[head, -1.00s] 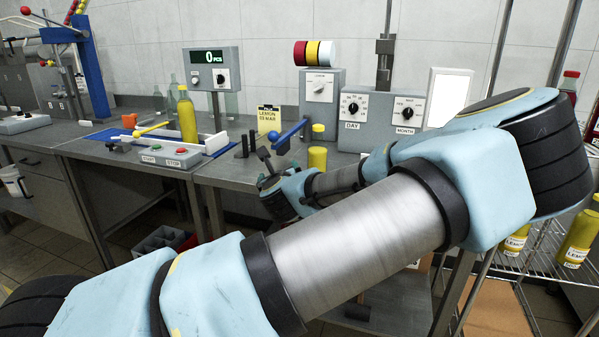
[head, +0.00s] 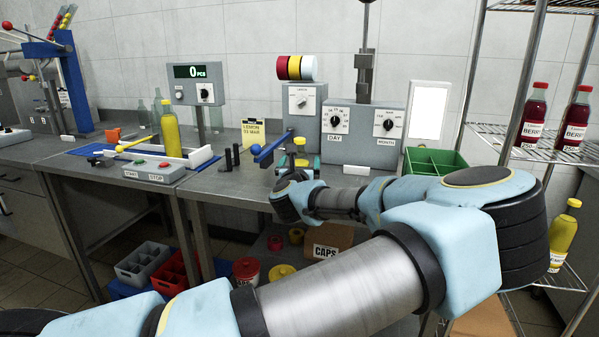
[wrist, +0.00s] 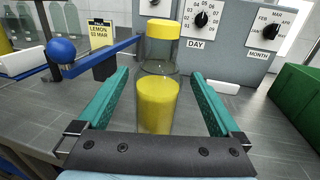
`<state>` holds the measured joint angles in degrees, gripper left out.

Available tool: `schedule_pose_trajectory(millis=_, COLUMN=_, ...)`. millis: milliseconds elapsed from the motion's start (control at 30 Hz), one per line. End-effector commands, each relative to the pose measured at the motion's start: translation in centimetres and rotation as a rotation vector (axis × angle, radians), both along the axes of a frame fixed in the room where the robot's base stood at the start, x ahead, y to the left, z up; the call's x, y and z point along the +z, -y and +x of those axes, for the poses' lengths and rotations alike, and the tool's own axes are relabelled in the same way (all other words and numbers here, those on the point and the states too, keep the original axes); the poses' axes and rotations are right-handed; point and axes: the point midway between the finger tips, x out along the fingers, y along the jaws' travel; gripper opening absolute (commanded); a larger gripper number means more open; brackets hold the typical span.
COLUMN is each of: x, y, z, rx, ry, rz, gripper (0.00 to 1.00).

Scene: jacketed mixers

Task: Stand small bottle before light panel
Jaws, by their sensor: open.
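The small bottle (wrist: 158,100) is clear, with yellow contents and a yellow cap, and stands upright on the steel bench. In the wrist view it is between the two teal fingers of my gripper (wrist: 155,78), which is open, with a gap on each side. The light panel (head: 426,110) is a bright white upright plate with a pale frame, to the right of the dial boxes.
A blue-knobbed lever (wrist: 62,50) reaches close to the bottle's left side. The DAY and MONTH dial box (head: 362,150) stands behind it. A green divided crate (head: 437,160) is at the right, near the panel. A taller yellow bottle (head: 171,130) stands at the left.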

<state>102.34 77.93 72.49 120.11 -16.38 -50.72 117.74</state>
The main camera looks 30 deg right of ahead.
Motion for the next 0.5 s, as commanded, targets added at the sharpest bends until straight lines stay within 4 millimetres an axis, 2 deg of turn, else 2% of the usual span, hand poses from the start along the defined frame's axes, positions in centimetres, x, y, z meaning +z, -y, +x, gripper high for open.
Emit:
schedule_pose_trajectory(millis=100, x=0.3, y=0.8, z=1.8, rx=0.002, ry=-0.001, rz=0.0, gripper=1.0)
schedule_pose_trajectory(millis=200, x=0.1, y=1.5, z=2.9, rx=0.003, ry=-0.001, rz=-0.002, gripper=1.0)
schedule_pose_trajectory(millis=500, x=-0.1, y=1.9, z=3.5, rx=0.002, ry=0.0, rz=0.0, gripper=1.0)
